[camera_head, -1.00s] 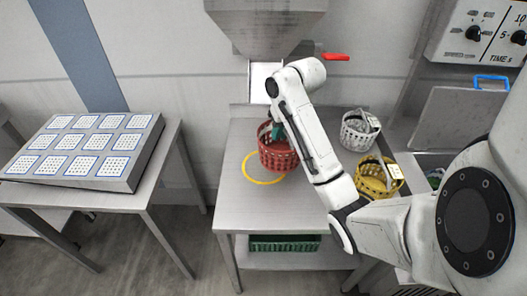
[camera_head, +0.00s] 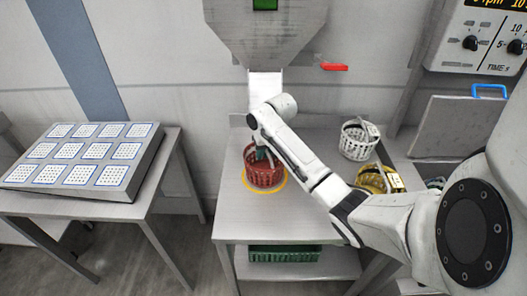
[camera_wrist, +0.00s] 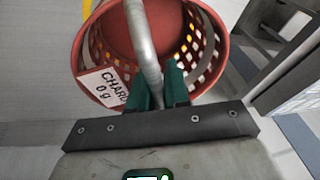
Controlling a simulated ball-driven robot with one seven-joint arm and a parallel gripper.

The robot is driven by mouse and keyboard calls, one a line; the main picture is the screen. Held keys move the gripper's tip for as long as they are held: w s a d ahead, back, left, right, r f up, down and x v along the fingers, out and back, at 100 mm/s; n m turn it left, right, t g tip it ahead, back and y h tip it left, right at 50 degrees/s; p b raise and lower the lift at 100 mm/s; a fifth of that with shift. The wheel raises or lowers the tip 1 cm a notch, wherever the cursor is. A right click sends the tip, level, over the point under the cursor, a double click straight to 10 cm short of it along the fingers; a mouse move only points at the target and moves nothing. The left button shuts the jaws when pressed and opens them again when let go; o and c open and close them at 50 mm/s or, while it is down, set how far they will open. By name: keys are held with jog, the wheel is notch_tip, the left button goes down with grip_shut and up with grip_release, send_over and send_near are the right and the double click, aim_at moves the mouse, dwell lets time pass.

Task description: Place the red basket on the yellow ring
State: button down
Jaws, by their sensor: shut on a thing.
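The red basket (camera_head: 264,175) is over the yellow ring (camera_head: 266,191) on the metal table in the head view. The ring shows around its lower front and sides. I cannot tell whether the basket's base touches the table. My gripper (camera_head: 262,154) is shut on the basket's grey handle. In the wrist view the green fingers of my gripper (camera_wrist: 160,88) close around the handle, and the red basket (camera_wrist: 212,52) hangs beyond, with a white label reading CHARD 0 g. A bit of yellow ring (camera_wrist: 87,8) shows at the top left. The basket looks roughly upright.
A white basket (camera_head: 354,144) and a yellow basket (camera_head: 371,180) stand to the right. A metal hopper with a chute (camera_head: 265,88) is behind. A green crate (camera_head: 284,254) sits on the lower shelf. The table's front left is clear.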

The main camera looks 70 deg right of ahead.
jog(key=shift+f, duration=0.1)
jog(key=c, duration=1.1)
grip_release()
